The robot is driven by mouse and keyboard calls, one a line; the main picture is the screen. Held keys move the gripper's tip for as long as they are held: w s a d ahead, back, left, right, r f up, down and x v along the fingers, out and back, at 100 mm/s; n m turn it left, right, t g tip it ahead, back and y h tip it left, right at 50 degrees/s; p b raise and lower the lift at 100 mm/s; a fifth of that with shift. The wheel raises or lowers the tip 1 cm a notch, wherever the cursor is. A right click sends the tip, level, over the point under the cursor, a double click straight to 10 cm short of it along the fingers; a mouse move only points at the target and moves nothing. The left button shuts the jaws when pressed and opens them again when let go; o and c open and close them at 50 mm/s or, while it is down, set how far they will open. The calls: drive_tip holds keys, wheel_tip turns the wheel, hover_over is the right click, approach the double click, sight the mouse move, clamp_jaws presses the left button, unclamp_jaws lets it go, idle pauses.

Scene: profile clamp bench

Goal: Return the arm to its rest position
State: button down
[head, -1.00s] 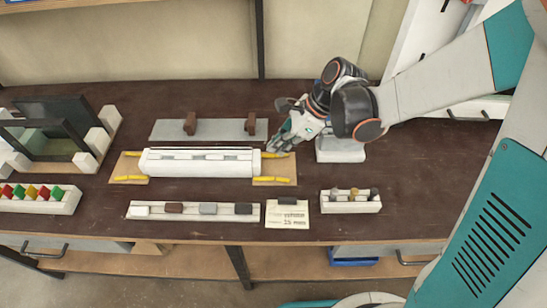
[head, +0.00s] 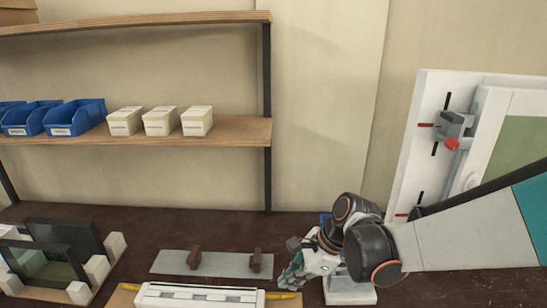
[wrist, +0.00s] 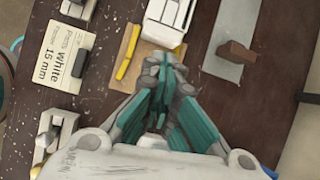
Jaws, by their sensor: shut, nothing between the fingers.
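My gripper (head: 294,274) is at the right of the bench in the head view, just right of the white profile's end and above the bench top. In the wrist view my gripper (wrist: 165,98) has its teal fingers together with nothing between them. The white profile (head: 195,295) lies on its wooden support at the bottom of the head view, partly cut off. Its end (wrist: 170,22) shows ahead of the fingers in the wrist view, apart from them. A yellow clamp lever (wrist: 127,52) lies beside it.
A grey plate with two brown blocks (head: 212,263) lies behind the profile. A glazed frame stand (head: 45,250) is at left. Shelves hold blue bins (head: 75,117) and white boxes (head: 160,121). A white panel with a clamp (head: 455,128) stands at right.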

drive_tip(key=s+d+r+n+t+h, duration=0.5)
drive_tip(key=s+d+r+n, duration=0.6)
drive_tip(key=d+n, duration=0.4)
drive_tip(key=shift+s+d+n+t+h, duration=0.25)
drive_tip(key=shift+s+n+t+h, duration=0.15)
drive_tip(key=shift+s+n+t, duration=0.45)
idle(0.6)
